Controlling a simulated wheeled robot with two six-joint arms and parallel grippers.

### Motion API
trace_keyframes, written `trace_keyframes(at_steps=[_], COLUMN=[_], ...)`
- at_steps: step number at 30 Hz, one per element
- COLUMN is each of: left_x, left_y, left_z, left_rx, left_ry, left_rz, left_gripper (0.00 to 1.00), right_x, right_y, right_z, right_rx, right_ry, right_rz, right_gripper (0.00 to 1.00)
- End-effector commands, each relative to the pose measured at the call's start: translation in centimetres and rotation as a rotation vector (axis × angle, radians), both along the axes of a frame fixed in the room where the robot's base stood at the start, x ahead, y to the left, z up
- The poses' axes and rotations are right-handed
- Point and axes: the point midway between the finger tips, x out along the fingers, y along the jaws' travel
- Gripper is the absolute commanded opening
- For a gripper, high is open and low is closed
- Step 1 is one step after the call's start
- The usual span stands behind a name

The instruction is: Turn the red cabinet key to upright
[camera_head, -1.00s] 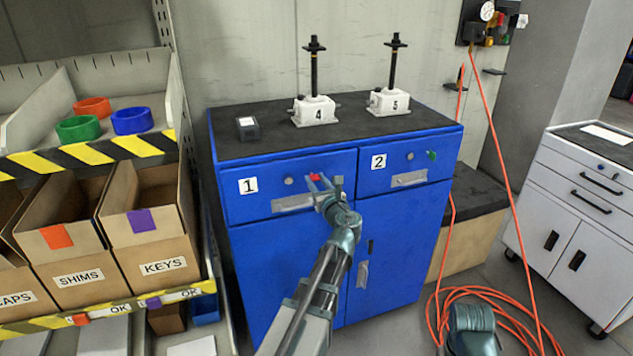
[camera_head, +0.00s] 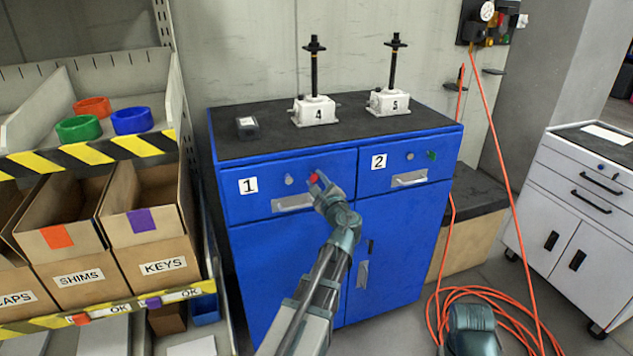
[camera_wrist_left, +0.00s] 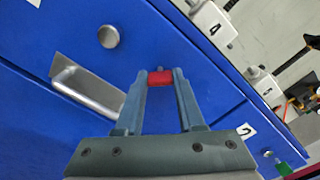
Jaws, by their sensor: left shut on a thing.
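The red key (camera_head: 313,178) sits in the face of drawer 1 of the blue cabinet (camera_head: 275,260), right of a round silver knob (camera_head: 289,180) and above the drawer handle (camera_head: 292,202). My left gripper (camera_head: 317,184) is shut on the red key. In the left wrist view the red key (camera_wrist_left: 160,77) lies between the two fingertips (camera_wrist_left: 160,80), and the cabinet looks tilted. The fingers hide part of the key, so its exact angle is hard to tell.
Drawer 2 (camera_head: 405,176) has a green key (camera_head: 432,155). Screw jacks 4 (camera_head: 315,110) and 5 (camera_head: 390,101) and a small dark box (camera_head: 247,128) stand on the cabinet top. A shelf with cartons (camera_head: 150,225) is at left; an orange hose (camera_head: 480,293) lies at right.

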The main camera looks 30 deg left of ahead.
Motion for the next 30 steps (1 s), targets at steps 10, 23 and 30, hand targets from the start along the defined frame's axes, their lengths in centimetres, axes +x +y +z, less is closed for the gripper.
trace_keyframes(at_steps=[10,23,30], left_x=[-0.02,-0.04,-0.04], left_y=[0.04,0.05,0.04], left_z=[-0.03,-0.05,-0.06], left_rx=[-0.213,-0.428,-0.495], left_ry=[-0.248,-0.501,-0.579], left_rz=[0.001,0.001,0.001], left_gripper=[0.00,0.00,0.00], right_x=[0.00,0.00,0.00], right_y=[0.00,0.00,-0.01], right_z=[-0.02,-0.04,-0.05], right_rx=[0.000,0.000,0.000], right_ry=[0.000,0.000,0.000], right_rz=[0.000,0.000,0.000], right_gripper=[0.00,0.00,0.00])
